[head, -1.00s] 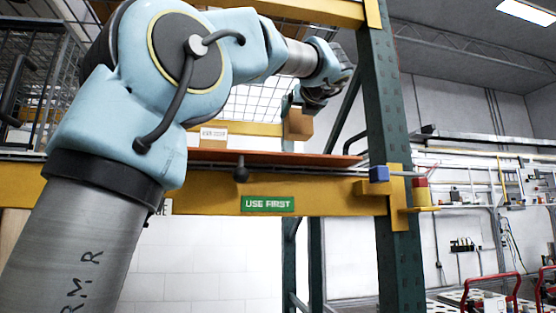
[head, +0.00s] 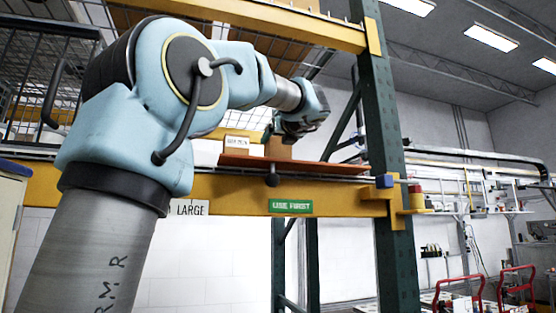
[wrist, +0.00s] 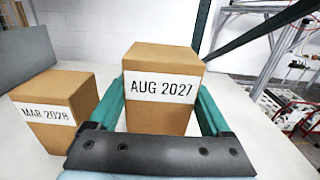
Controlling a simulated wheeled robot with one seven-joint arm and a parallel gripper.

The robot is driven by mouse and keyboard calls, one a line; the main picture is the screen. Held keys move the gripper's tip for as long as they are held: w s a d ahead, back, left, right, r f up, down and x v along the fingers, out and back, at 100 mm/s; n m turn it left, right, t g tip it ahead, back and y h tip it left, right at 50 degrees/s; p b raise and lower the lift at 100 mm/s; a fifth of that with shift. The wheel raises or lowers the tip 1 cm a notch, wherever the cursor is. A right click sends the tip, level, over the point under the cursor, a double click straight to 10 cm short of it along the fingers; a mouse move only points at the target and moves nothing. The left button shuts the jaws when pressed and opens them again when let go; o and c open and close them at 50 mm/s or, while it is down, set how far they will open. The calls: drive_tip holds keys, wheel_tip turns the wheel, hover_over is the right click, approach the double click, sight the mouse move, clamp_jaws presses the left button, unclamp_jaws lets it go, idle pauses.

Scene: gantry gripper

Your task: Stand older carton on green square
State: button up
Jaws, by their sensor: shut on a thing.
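My gripper (wrist: 160,115) is shut on a brown carton (wrist: 162,80) with a white label reading AUG 2027. The carton is upright between the two green fingers. In the head view this carton (head: 278,147) hangs under my gripper (head: 285,136), its base at or just above the orange-brown shelf board; I cannot tell if it touches. A second carton, labelled MAR 2028 (wrist: 60,112), stands to its left, apart from it. The head view also shows this carton (head: 236,146) on the board. No green square on the surface can be made out in either view.
The orange-brown board (head: 320,168) lies over a yellow beam (head: 345,193) bearing a green USE FIRST sign (head: 290,206). A dark green rack post (head: 388,150) rises at the right. A dark grey panel (wrist: 25,55) stands behind the second carton in the wrist view.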

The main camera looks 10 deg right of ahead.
sight(277, 154)
drive_tip(key=shift+f, duration=2)
drive_tip(key=shift+f+b, duration=0.15)
drive_tip(key=shift+b, duration=0.2)
drive_tip(key=o, duration=1.5)
drive_tip(key=s+b, duration=0.1)
drive_tip(key=s, duration=0.3)
drive_tip(key=s+d+b, duration=0.1)
drive_tip(key=s, duration=0.3)
drive_tip(key=s+b, duration=0.1)
drive_tip(key=s, duration=0.3)
drive_tip(key=shift+d, duration=0.3)
drive_tip(key=shift+w, duration=0.1)
